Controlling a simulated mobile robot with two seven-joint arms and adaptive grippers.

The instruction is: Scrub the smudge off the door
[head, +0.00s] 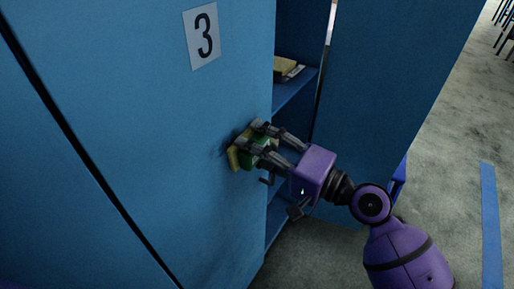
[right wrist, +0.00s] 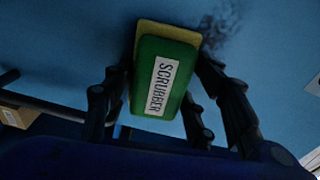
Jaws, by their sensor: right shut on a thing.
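The blue door (head: 140,110) carries a white label with the number 3. My right gripper (head: 258,146) is shut on a green and yellow scrubber (head: 240,157), whose yellow side faces the door and appears to be against it. In the right wrist view the scrubber (right wrist: 164,78) shows a white label reading "SCRUBBER", with fingers on both sides of it. The dark smudge (right wrist: 218,28) is on the door just beside the scrubber in that view. In the head view only a faint trace of the smudge (head: 217,152) shows left of the scrubber. My left gripper is not in view.
Behind the door's right edge is an open cabinet with a blue shelf (head: 293,90) holding a tan box (head: 285,67). Another blue panel (head: 385,90) stands to the right. Grey floor (head: 445,150) with a blue stripe (head: 490,220) is clear at right.

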